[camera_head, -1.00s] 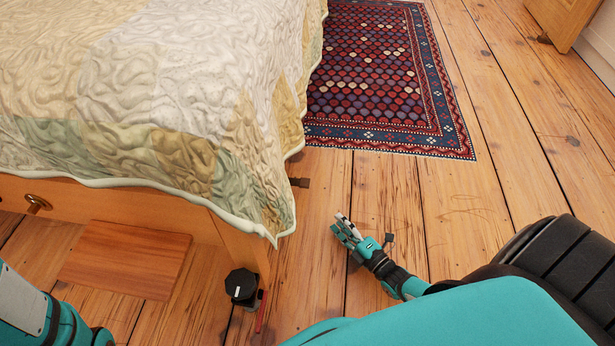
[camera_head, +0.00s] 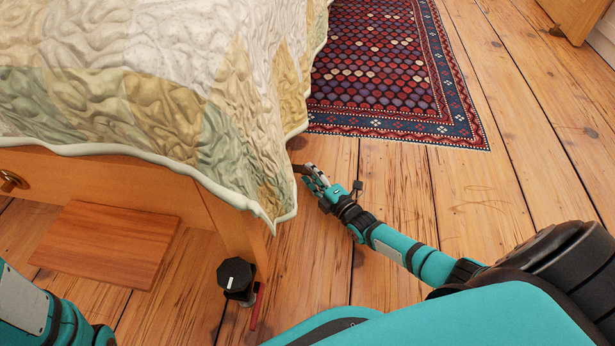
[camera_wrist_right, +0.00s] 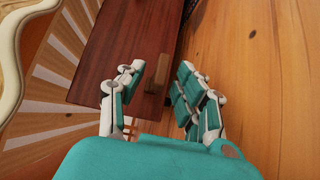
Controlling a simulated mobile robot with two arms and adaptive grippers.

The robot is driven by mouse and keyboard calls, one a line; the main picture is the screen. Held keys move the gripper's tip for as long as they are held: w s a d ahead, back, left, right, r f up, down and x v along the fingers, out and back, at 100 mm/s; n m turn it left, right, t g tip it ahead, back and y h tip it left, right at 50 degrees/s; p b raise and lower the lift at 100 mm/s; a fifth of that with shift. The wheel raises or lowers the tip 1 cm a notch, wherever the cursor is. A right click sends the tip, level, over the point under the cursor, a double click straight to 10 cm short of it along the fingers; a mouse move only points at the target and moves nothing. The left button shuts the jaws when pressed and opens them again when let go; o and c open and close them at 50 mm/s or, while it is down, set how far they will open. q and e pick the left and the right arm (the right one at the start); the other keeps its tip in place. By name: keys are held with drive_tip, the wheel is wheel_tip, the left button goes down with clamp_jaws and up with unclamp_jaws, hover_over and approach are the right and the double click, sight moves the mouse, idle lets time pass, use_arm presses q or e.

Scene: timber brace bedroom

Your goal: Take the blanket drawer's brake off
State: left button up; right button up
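The bed frame (camera_head: 105,172) stands at the left under a quilt. A small brown wooden tab (camera_head: 297,169) sticks out from its right side, below the quilt edge. In the right wrist view the tab (camera_wrist_right: 155,76) stands on a dark reddish board (camera_wrist_right: 120,50). My right gripper (camera_head: 311,172) is at the tab. In the right wrist view its fingers (camera_wrist_right: 160,85) are open, with the tab between and just beyond them; contact cannot be told. A black knob (camera_head: 236,274) with a white mark and a red lever (camera_head: 257,306) sit by the bed's front leg.
A reddish wooden panel (camera_head: 110,245) lies low in front of the bed, below a brass handle (camera_head: 11,181). A patterned rug (camera_head: 385,70) lies beyond my right gripper. The quilt (camera_head: 150,85) overhangs the tab's side. The plank floor (camera_head: 470,195) at the right is clear.

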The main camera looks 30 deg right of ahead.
drive_tip(key=shift+w+a+b, duration=0.15)
drive_tip(key=shift+w+b, duration=0.25)
drive_tip(key=shift+w, duration=0.75)
clamp_jaws()
